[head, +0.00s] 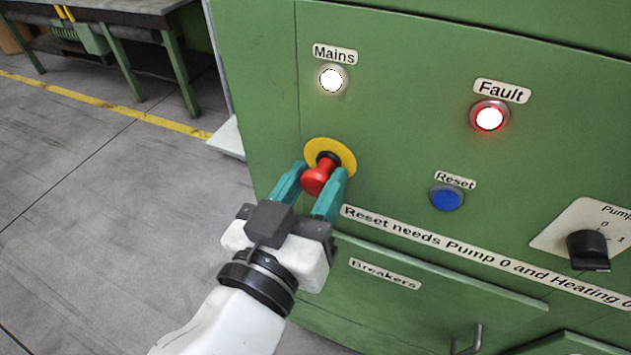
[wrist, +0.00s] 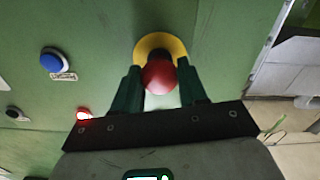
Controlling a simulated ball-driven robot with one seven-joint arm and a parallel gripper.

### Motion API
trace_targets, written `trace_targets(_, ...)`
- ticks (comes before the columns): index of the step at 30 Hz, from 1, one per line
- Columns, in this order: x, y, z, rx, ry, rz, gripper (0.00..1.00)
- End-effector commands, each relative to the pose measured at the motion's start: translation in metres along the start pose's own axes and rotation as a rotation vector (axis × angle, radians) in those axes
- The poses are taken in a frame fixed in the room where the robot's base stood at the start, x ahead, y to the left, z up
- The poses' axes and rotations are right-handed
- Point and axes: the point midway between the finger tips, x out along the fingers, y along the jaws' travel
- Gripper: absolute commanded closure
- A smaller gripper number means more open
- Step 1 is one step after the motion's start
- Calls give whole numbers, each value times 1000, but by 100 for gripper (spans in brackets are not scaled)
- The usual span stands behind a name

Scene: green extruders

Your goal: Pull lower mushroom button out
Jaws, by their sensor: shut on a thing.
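The red mushroom button (head: 318,177) stands out from its yellow ring (head: 341,152) on the green panel, with a dark stem between them. It also shows in the wrist view as a red ball (wrist: 159,77) in front of the yellow ring (wrist: 147,43). My gripper (head: 322,172) has its teal fingers on either side of the red head, shut on it. The fingers also flank the head in the wrist view (wrist: 157,72). No second mushroom button shows.
On the panel are a lit white Mains lamp (head: 331,80), a lit red Fault lamp (head: 489,117), a blue Reset button (head: 446,197) and a black Pump knob (head: 588,250). A Breakers door (head: 440,292) with a handle lies below. Open floor (head: 110,220) is at the left.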

Motion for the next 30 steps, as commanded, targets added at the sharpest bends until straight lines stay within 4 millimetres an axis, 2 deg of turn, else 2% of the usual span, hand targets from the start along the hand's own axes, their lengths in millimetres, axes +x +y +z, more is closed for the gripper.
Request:
trace_targets(3,-2,0,1,-3,-2,-1,100)
trace_targets(4,-2,0,1,-3,-2,-1,55)
trace_targets(11,-2,0,1,-2,-1,-1,33)
trace_targets(19,-2,0,0,-2,-1,-1,32)
trace_targets(22,-8,-1,1,-2,0,-4,32)
trace_targets(26,-28,-2,2,-1,1,-5,32)
trace_targets(30,-55,-2,2,-1,0,-6,32)
